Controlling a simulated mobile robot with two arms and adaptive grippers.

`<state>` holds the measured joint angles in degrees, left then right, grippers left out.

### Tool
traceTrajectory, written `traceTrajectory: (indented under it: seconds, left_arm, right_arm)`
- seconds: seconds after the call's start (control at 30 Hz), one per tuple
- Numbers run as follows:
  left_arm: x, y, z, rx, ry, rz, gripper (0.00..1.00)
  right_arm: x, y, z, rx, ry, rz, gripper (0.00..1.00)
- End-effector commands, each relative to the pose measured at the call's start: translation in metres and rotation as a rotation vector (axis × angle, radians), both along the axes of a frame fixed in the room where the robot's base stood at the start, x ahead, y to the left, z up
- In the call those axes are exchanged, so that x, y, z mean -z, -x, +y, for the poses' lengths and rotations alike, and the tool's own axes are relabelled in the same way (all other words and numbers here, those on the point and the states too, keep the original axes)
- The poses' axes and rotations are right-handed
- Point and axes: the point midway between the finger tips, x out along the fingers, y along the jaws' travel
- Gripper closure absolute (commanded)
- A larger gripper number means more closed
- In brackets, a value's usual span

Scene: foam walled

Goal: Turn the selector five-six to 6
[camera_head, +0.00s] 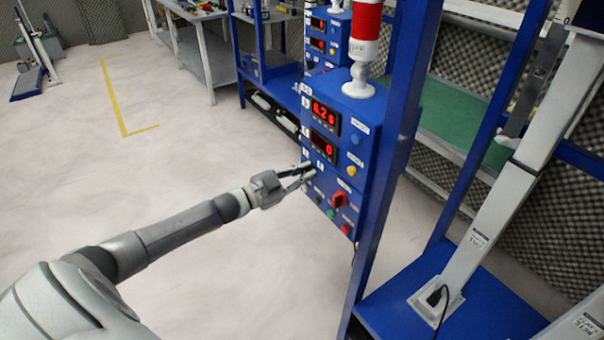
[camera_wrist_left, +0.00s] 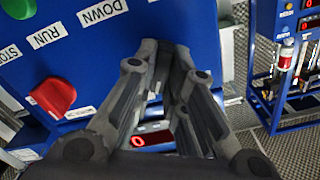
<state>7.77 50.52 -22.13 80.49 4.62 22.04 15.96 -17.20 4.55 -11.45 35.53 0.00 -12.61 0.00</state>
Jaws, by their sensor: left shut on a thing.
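The blue control box (camera_head: 362,130) is mounted on a blue frame. My left gripper (camera_head: 305,176) reaches its front face at the left, below the lower display (camera_head: 325,146). Its fingers are closed on a small part there, which they hide; I take it to be the selector five-six, but its setting cannot be read. In the left wrist view the gripper (camera_wrist_left: 166,58) has its fingers close together beside the box face (camera_wrist_left: 95,50). My right gripper is not in view.
A yellow button (camera_head: 351,171) and a blue button (camera_head: 355,138) are on the box's right side. A green button (camera_head: 331,214) is low on it. A red-and-white lamp (camera_head: 365,30) stands on top. A blue post (camera_head: 405,110) rises just right. Open floor lies left.

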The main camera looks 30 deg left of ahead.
Motion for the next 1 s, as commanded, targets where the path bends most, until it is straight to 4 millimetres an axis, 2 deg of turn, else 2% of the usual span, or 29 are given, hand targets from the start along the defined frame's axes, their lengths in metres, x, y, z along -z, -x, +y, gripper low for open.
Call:
traceTrajectory:
  seconds: [0.57, 0.6, 0.73, 1.0]
  left_arm:
    - [-0.0005, -0.0001, 0.0, 0.0, -0.03, -0.013, 1.0]
    - [-0.0005, -0.0001, 0.0, 0.0, -0.03, -0.013, 0.82]
    - [-0.0004, -0.0001, 0.0, 0.0, -0.029, -0.013, 0.66]
    - [-0.0001, 0.0, 0.0, 0.0, -0.028, -0.011, 0.66]
  right_arm:
    - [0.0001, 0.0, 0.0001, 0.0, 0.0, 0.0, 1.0]
    - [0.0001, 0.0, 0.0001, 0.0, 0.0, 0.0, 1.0]
    - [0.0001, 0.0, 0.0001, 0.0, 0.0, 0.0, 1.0]
    - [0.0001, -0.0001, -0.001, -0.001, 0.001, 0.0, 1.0]
